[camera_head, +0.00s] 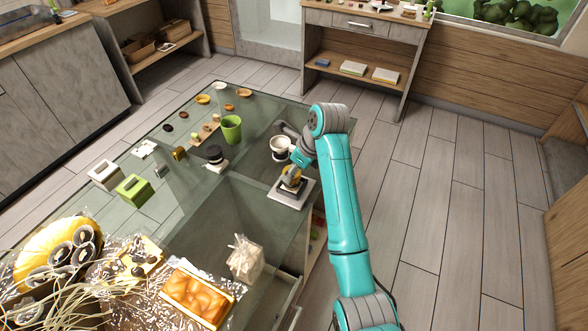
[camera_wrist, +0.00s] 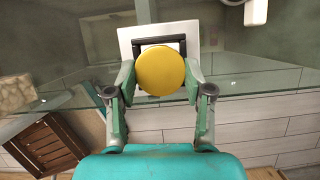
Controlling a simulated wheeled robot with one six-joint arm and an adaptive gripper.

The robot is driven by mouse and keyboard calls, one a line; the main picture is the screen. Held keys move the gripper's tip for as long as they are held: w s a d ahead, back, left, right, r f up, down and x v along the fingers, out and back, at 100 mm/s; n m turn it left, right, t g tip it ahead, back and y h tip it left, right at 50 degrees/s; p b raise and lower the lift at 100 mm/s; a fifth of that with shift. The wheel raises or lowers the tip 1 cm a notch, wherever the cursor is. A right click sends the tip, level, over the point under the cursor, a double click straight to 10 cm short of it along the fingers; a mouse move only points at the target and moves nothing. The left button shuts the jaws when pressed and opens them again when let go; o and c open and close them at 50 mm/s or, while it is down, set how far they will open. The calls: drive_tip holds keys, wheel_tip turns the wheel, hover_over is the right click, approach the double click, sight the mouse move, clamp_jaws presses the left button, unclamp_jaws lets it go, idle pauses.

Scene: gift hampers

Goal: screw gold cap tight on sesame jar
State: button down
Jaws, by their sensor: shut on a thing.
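The round gold cap (camera_wrist: 160,71) is seen from above in the wrist view, between the two fingers of my gripper (camera_wrist: 160,78). The fingers press on its sides from left and right. In the head view my gripper (camera_head: 294,170) points down at the near right part of the glass table, with the cap (camera_head: 290,178) showing beneath it. Below is a white square base (camera_head: 291,201), which also shows in the wrist view (camera_wrist: 126,40) with a dark frame on it. The sesame jar cannot be made out; anything under the cap is hidden by it.
A white cup-like item on a stand (camera_head: 280,144) is close behind my gripper. A dark-topped jar (camera_head: 214,155) and a green cup (camera_head: 231,129) stand to the left. A wrapped clear bag (camera_head: 245,260) and hamper goods (camera_head: 197,295) fill the near left.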

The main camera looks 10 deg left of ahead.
drive_tip(key=m+t, duration=0.1)
drive_tip(key=m, duration=0.2)
drive_tip(key=shift+s+h, duration=0.1)
drive_tip(key=shift+h, duration=0.2)
drive_tip(key=shift+a, duration=0.1)
drive_tip(key=shift+s+a+m+t+h, duration=0.1)
drive_tip(key=shift+m+t+h, duration=0.2)
drive_tip(key=shift+m, duration=0.8)
drive_tip(key=shift+m+h, duration=0.3)
drive_tip(key=shift+m, duration=0.8)
drive_tip(key=c, duration=0.7)
unclamp_jaws()
drive_tip(key=shift+o, duration=0.2)
drive_tip(key=shift+t, duration=0.3)
